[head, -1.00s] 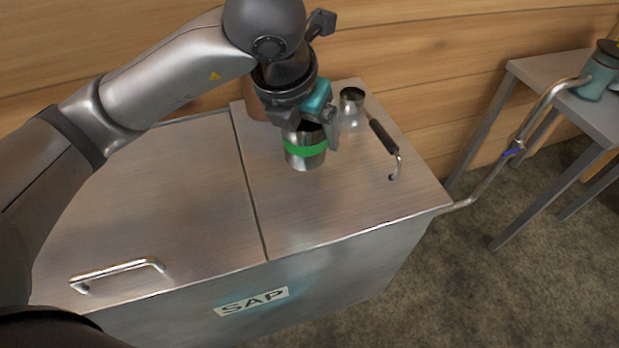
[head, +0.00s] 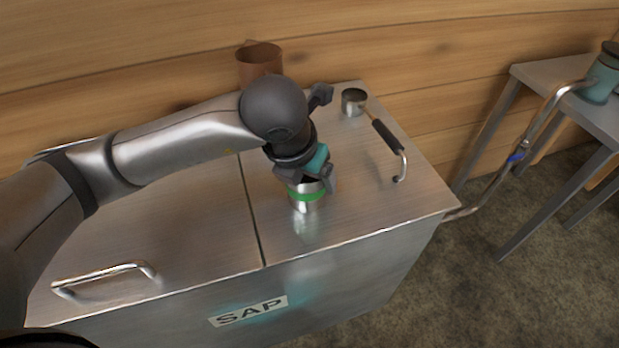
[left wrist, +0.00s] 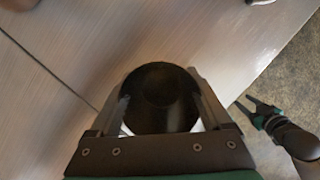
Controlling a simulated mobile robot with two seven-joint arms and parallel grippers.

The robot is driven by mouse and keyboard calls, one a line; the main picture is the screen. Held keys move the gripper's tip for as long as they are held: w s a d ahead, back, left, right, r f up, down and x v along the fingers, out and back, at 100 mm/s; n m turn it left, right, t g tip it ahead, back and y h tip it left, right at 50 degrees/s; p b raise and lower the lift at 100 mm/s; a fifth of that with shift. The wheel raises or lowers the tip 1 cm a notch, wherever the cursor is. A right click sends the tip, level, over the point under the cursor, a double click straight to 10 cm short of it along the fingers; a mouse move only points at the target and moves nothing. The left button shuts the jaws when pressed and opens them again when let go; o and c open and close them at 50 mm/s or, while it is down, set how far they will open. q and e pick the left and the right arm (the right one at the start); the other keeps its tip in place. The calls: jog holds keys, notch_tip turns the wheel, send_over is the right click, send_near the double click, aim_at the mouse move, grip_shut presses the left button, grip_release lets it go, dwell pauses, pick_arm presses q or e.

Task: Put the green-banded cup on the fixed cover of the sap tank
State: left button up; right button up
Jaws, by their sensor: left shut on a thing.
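The green-banded cup (head: 305,202) is a steel cup with a green band. My left gripper (head: 310,186) is shut on it near the rim and holds it upright over the fixed cover (head: 350,195), the right part of the sap tank top. I cannot tell whether its base touches the cover. In the left wrist view the cup's dark inside (left wrist: 160,95) shows between the fingers. The sap tank (head: 330,290) carries a SAP label. My right gripper (left wrist: 244,102) shows small at the right of the left wrist view, open and empty, over the floor.
A dipper (head: 354,103) with a black hooked handle lies on the cover's back right. A brown cylinder (head: 260,64) stands behind the arm. The left lid has a bar handle (head: 105,280). A grey table (head: 555,80) stands at right. The cover's front right is clear.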

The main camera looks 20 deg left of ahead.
aim_at(299, 206)
pick_arm(q)
jog(key=shift+f, duration=0.1)
pick_arm(e)
jog(key=shift+r, duration=0.1)
pick_arm(q)
jog(key=o, duration=1.2)
pick_arm(e)
jog(key=shift+w+r, duration=0.2)
jog(key=shift+r, duration=0.05)
jog(key=shift+s, duration=0.1)
pick_arm(q)
jog(key=shift+p+v, duration=2.05)
jog(key=shift+v, duration=4.05)
pick_arm(e)
jog(key=s+d+f, duration=0.3)
jog(key=s+f, duration=0.1)
jog(key=f, duration=0.3)
jog(key=shift+s+f, duration=0.25)
pick_arm(q)
jog(key=shift+w, duration=0.1)
pick_arm(e)
jog(key=shift+d, duration=0.1)
